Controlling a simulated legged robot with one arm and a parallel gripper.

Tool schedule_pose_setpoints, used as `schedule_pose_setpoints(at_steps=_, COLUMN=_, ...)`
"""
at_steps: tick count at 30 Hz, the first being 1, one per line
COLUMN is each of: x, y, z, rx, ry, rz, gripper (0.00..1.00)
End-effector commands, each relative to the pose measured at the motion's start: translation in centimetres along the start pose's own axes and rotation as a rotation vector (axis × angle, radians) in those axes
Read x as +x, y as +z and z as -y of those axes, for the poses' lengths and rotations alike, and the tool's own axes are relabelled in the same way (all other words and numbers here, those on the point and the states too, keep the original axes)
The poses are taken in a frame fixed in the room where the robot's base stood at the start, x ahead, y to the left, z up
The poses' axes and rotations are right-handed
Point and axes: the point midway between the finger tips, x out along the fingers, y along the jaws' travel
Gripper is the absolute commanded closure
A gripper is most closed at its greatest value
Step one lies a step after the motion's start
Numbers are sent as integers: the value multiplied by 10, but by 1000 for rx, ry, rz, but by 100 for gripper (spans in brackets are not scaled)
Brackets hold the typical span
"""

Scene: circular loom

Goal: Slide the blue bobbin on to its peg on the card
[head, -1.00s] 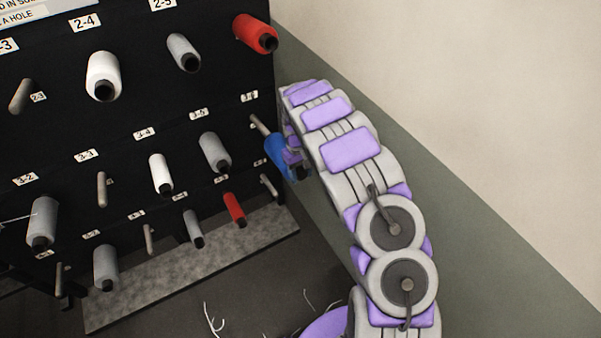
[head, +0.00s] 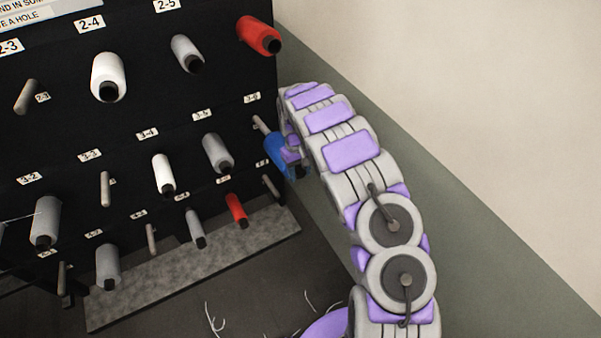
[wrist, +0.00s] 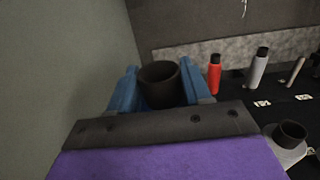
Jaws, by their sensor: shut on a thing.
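The blue bobbin (head: 275,148) is in my gripper (head: 291,154), at the right edge of the black card. My gripper is shut on it; the fingers are mostly hidden in the head view. The bobbin's dark core end (wrist: 160,84) faces the wrist camera. The pale peg (head: 261,125) beside label 3-6 sticks out from the card toward the bobbin. The bobbin's far end overlaps the peg's outer part in the head view, roughly in line with it. I cannot tell whether the peg tip is inside the core.
A red bobbin (head: 259,36) sits on the peg above. A grey bobbin (head: 217,153) is to the left, and a smaller red bobbin (head: 236,209) and a bare peg (head: 271,187) are below. The plain wall (head: 450,100) to the right is clear.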

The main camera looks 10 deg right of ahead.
Motion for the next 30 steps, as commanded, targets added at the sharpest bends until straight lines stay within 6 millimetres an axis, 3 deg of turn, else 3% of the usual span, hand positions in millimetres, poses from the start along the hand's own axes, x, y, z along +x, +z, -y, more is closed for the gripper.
schedule_pose_setpoints(at_steps=18, x=-1, y=-27, z=0, rx=-1, ry=1, rz=-5, gripper=100)
schedule_pose_setpoints(at_steps=30, x=-1, y=-32, z=0, rx=1, ry=1, rz=-1, gripper=100)
